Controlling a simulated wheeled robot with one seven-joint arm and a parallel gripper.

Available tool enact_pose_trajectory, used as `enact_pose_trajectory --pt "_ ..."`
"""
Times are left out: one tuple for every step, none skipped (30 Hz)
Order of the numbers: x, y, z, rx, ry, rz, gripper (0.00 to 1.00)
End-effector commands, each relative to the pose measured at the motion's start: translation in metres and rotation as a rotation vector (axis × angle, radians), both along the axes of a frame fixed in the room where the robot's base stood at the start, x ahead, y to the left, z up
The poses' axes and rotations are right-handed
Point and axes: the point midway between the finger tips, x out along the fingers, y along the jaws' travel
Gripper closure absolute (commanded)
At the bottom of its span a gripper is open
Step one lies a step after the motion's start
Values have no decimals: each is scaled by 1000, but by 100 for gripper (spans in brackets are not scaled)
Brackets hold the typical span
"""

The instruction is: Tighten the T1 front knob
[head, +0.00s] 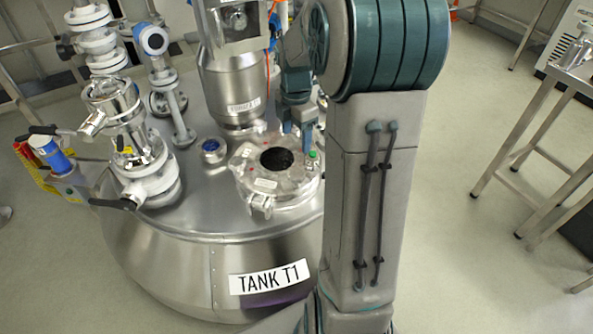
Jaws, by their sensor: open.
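Tank T1 (180,240) is a large steel vessel with a "TANK T1" label on its front. On its top sits a round metal hatch (245,180) with a dark round opening or window in its middle. At the hatch's front edge is a small metal clamp-like fitting (262,204), which looks like the front knob; its exact shape is too small to tell. My gripper (297,130) is open, pointing down over the back right part of the hatch, behind the front fitting and apart from it. My arm hides part of the hatch's right side.
A tall steel cylinder (232,90) stands just behind the hatch. Valves and pipework (130,150) crowd the tank's left side. A small blue-topped port (212,151) lies left of the hatch. A steel table (550,130) stands at the right, with clear floor between.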

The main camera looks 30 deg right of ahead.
Motion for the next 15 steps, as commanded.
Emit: enact_pose_trajectory --pt "0 0 -8 1 3 0 32" --pt "0 0 -12 1 3 0 32" --pt "0 0 -19 2 3 -1 32" --pt "-1 0 -25 2 4 -1 32" --pt "-1 0 -31 2 4 -1 32" --pt "0 0 -40 2 4 -1 32" --pt "-1 0 -47 2 4 -1 32" --pt "0 0 -54 2 4 -1 32" --pt "-1 0 -63 2 4 -1 32" --pt "-1 1 -70 2 4 -1 32" --pt "0 1 -76 2 4 -1 32" --pt "0 1 -85 3 4 -1 32" --pt "0 1 -91 2 4 -1 32" --pt "0 1 -96 2 3 -2 32" --pt "0 1 -103 2 3 -2 32"
